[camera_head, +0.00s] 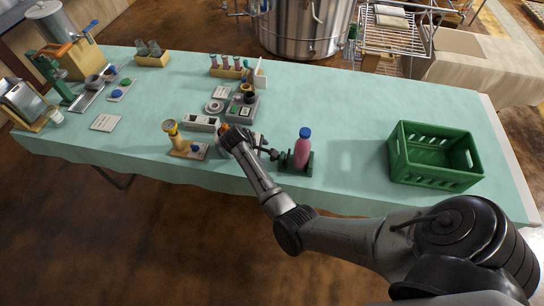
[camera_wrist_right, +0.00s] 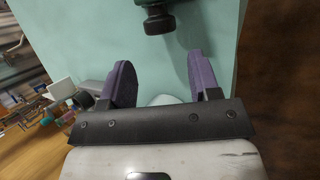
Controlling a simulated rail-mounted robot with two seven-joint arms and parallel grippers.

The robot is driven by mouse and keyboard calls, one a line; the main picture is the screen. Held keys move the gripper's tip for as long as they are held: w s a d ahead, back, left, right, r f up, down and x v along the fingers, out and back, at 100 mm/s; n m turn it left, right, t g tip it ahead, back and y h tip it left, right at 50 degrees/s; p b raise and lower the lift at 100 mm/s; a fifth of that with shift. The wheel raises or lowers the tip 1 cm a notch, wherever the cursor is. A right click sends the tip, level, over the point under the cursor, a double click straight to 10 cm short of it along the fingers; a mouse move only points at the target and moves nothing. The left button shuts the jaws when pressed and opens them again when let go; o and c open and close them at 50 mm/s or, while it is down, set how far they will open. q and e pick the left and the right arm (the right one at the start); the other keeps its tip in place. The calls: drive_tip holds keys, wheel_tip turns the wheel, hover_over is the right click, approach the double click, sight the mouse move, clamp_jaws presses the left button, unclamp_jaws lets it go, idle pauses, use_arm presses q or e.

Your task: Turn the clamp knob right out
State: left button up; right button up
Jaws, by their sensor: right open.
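A green clamp (camera_head: 309,166) stands near the front edge of the table, with a pink bottle (camera_head: 302,153) with a blue cap upright in it. Its dark knob (camera_head: 275,155) is on the left side of the clamp. In the right wrist view the knob (camera_wrist_right: 158,22) shows at the top, beyond the fingertips and apart from them. My right gripper (camera_head: 260,147) comes at it from the left; the wrist view shows its purple-padded fingers (camera_wrist_right: 161,72) open with nothing between them. My left gripper is not in view.
A green crate (camera_head: 437,176) stands at the right. A yellow-topped stand (camera_head: 184,147) is left of my right wrist. A grey device (camera_head: 240,110) and a rack of tubes (camera_head: 229,71) lie behind. The cloth between clamp and crate is clear.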

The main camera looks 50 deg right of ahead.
drive_tip(key=b+x, duration=0.2)
drive_tip(key=x, duration=0.6)
drive_tip(key=shift+s+d+f, duration=0.1)
drive_tip(key=shift+d+f, duration=0.1)
drive_tip(key=shift+f, duration=0.15)
